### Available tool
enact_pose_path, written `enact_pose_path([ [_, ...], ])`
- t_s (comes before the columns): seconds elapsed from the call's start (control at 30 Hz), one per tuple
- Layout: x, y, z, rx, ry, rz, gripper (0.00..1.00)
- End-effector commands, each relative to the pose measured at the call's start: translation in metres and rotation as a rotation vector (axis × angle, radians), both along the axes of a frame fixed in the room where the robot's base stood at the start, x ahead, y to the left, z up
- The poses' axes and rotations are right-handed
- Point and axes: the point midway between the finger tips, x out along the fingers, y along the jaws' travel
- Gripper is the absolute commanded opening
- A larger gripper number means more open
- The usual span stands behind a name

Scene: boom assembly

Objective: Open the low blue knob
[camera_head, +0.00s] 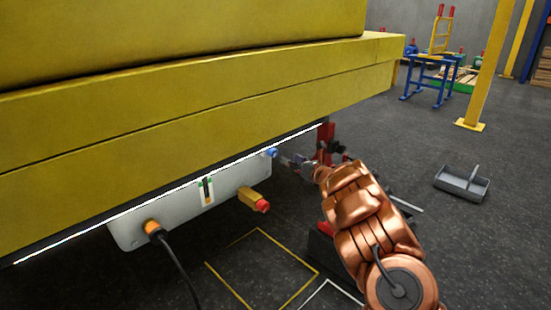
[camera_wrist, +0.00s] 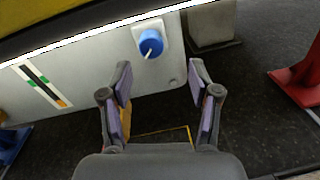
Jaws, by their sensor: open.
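The blue knob (camera_wrist: 151,43) sits on a white plate at the upper right of the grey-white panel (camera_wrist: 85,105), under the yellow boom. It also shows in the head view as a small blue spot (camera_head: 271,152) near the panel's right end. My gripper (camera_wrist: 160,80) is open and empty. In the wrist view its two fingers, with purple pads, point at the panel, and the knob is beyond and slightly above the gap between them. In the head view the gripper (camera_head: 290,161) is just right of the knob, apart from it.
The yellow boom (camera_head: 200,110) overhangs the panel closely. A yellow block with a red end (camera_head: 254,200) and an orange plug with a black cable (camera_head: 153,228) stick out of the panel. A red stand (camera_wrist: 300,78) is at right. A grey tray (camera_head: 462,183) lies on open floor.

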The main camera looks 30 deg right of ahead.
Motion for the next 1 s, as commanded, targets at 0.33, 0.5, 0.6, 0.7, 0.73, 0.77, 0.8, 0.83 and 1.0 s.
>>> enact_pose_path([
  [0.33, 0.01, 0.013, -0.007, -0.032, -0.038, 0.058, 0.62],
  [0.5, 0.029, 0.017, -0.007, -0.032, -0.038, 0.058, 0.62],
  [0.6, 0.039, 0.019, -0.007, -0.03, -0.037, 0.059, 0.62],
  [0.7, 0.049, 0.021, -0.006, -0.032, -0.037, 0.056, 0.62],
  [0.73, 0.051, 0.021, -0.005, -0.033, -0.039, 0.056, 0.62],
  [0.77, 0.054, 0.022, -0.005, -0.032, -0.038, 0.058, 0.62],
  [0.8, 0.057, 0.023, -0.006, -0.031, -0.037, 0.059, 0.62],
  [0.83, 0.059, 0.023, -0.007, -0.03, -0.037, 0.058, 0.62],
  [1.0, 0.069, 0.024, -0.006, -0.03, -0.035, 0.055, 0.62],
])
